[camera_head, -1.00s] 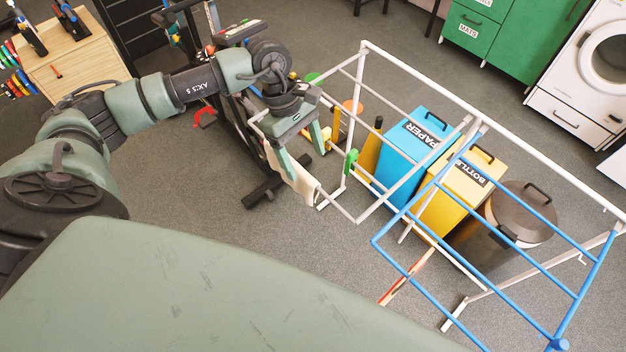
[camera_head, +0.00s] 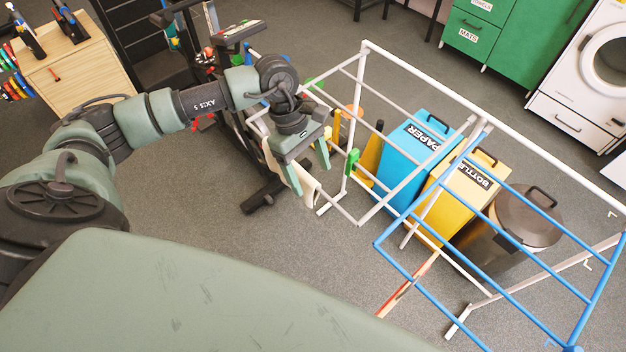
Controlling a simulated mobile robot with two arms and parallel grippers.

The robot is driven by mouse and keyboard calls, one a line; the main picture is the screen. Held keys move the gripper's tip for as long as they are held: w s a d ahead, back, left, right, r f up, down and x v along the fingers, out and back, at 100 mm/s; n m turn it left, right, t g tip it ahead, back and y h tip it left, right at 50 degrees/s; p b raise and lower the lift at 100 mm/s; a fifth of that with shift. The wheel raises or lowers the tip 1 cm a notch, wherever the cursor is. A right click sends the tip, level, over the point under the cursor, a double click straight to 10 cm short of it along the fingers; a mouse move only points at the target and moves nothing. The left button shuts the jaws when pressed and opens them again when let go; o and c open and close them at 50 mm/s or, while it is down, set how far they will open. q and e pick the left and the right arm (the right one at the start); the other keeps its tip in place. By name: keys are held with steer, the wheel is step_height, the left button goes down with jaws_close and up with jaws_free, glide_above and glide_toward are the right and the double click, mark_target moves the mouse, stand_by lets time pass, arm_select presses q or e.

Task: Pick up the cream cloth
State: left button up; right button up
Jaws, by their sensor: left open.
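The cream cloth (camera_head: 309,189) hangs low at the left end of the drying rack, partly hidden behind my left gripper. My left gripper (camera_head: 312,180) points down with its two pale green fingers apart. Its fingertips overlap the cloth in the picture, with cloth showing between and beside them. I cannot tell whether they touch it. My right gripper is not in view.
The white and blue drying rack (camera_head: 480,125) spreads to the right, with a green peg (camera_head: 351,161) near the cloth. Behind it stand a blue paper bin (camera_head: 405,150), a yellow bottle bin (camera_head: 450,200) and a dark lidded bin (camera_head: 515,225). An exercise machine (camera_head: 238,32) stands behind my arm.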

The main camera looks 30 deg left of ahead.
arm_select(q)
steer(key=shift+b+x, duration=1.15)
steer(key=shift+x, duration=0.3)
steer(key=shift+s+r, duration=0.1)
jaws_close()
step_height(320, 180, up, 12)
steer(key=p, duration=0.5)
steer(key=shift+p, duration=0.35)
